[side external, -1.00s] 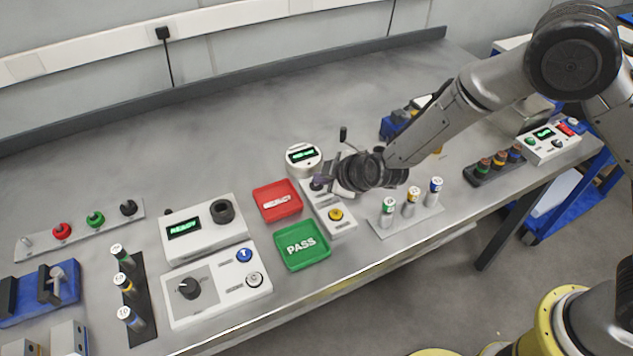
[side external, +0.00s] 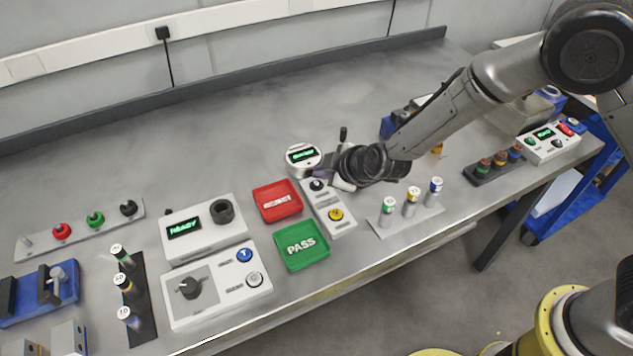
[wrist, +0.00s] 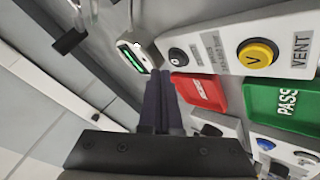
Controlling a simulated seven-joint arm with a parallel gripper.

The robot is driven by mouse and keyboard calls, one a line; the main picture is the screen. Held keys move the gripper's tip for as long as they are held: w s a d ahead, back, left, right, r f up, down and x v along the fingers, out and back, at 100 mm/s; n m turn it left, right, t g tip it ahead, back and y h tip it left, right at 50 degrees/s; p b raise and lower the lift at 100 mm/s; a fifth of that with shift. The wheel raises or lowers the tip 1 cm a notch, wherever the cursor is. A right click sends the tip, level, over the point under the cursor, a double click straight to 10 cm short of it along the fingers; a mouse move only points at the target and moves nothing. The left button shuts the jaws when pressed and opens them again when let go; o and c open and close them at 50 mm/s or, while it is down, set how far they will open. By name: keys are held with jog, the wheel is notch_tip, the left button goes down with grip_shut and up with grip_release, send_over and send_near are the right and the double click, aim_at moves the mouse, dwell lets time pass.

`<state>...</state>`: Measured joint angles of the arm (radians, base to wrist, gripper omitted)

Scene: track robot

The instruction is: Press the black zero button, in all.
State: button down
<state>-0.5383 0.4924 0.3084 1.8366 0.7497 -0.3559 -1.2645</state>
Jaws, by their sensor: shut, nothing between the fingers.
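The black button (side external: 317,185) sits on a white box (side external: 329,205) that also carries a yellow button (side external: 336,215). In the wrist view the black button (wrist: 178,56) has a pale mark and the yellow one (wrist: 258,54) a V beside a VENT label. My gripper (side external: 329,167) is shut and empty, just behind and right of the black button in the side view, apart from it. In the wrist view its dark fingers (wrist: 162,80) lie together, beside the button in the picture. A round white gauge (side external: 304,157) with a lit green display stands behind the box.
A red tray (side external: 277,202) and a green PASS tray (side external: 302,246) lie left of the box. A rack of labelled cylinders (side external: 411,208) stands close on the right. A white READY unit (side external: 204,229) is farther left. The bench behind is clear.

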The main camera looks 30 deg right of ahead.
jog(key=shift+r, duration=2.4)
jog(key=w+d+r+m+t, duration=0.1)
jog(key=d+r, duration=0.4)
jog(key=r, duration=0.3)
jog(key=d+r+m+t, duration=0.15)
jog(key=d+r, duration=0.25)
jog(key=r, duration=0.4)
jog(key=s+d+r+t, duration=0.1)
jog(key=s+d+r, duration=0.5)
jog(key=s+r, duration=0.15)
jog(key=s+d+m+g, duration=0.1)
jog(key=s+d, duration=0.1)
jog(key=s, duration=0.5)
jog(key=s+d+m+g, duration=0.1)
jog(key=s+d+m, duration=0.15)
jog(key=s, duration=0.45)
jog(key=s+d+f+m+g+h, duration=0.1)
jog(key=s+d+f+m+g, duration=0.1)
jog(key=s+f, duration=0.2)
jog(key=s+d+f+m+g, duration=0.2)
jog(key=s+f+m+g, duration=0.1)
jog(key=s, duration=0.6)
jog(key=shift+s+d+f+h, duration=0.25)
jog(key=shift+f+h, duration=0.15)
jog(key=shift+f, duration=0.5)
